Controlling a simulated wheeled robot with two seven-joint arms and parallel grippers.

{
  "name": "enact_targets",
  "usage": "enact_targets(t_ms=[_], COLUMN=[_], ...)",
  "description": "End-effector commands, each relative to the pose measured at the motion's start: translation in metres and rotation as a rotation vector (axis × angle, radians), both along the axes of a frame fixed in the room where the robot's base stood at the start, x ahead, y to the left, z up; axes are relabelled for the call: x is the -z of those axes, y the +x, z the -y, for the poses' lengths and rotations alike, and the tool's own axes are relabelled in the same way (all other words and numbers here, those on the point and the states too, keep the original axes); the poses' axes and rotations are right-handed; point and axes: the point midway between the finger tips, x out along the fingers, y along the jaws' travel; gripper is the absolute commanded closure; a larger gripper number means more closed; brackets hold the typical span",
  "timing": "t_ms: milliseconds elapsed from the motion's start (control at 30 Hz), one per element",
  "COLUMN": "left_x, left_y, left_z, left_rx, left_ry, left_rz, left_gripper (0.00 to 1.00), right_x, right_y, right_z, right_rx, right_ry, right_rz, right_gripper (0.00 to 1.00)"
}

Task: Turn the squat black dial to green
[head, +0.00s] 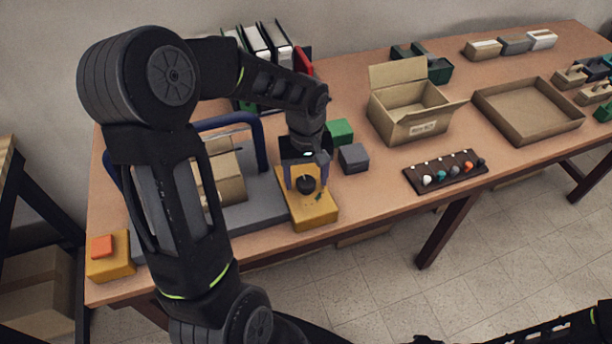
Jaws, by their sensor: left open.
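The squat black dial (305,184) sits on top of a yellow box (312,213) near the front edge of the table. A small green mark (319,196) shows on the box just right of the dial. My left gripper (306,182) points down over the box, its fingers open on either side of the dial. I cannot tell whether the fingers touch it. The dial's pointer direction is too small to read. My right gripper is not in view; only part of an arm shows at the bottom right.
Right of the yellow box are a grey block (354,159) and a green block (340,132). A blue frame (262,145) stands behind left. A dark board with colored knobs (418,186), an open cardboard box (410,125) and a shallow tray (482,104) lie to the right.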

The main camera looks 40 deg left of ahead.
Motion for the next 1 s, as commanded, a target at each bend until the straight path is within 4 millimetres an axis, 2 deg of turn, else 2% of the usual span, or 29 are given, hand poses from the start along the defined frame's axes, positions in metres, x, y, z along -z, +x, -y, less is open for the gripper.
enact_targets(t_ms=[67,800,1000], left_x=[-0.0002,-0.0007,-0.0007], left_y=[0.0000,0.0001,0.0002], left_z=[0.0000,0.0000,-0.0001], left_rx=[0.000,0.000,0.007], left_ry=[0.000,0.000,0.000], left_rz=[0.000,0.000,0.000], left_gripper=[0.36,0.97,0.98], right_x=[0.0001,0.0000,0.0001], right_y=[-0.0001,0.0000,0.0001], right_z=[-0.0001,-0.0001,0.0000], right_rx=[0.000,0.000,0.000], right_ry=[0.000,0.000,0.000], right_rz=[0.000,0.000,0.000], right_gripper=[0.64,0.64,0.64])
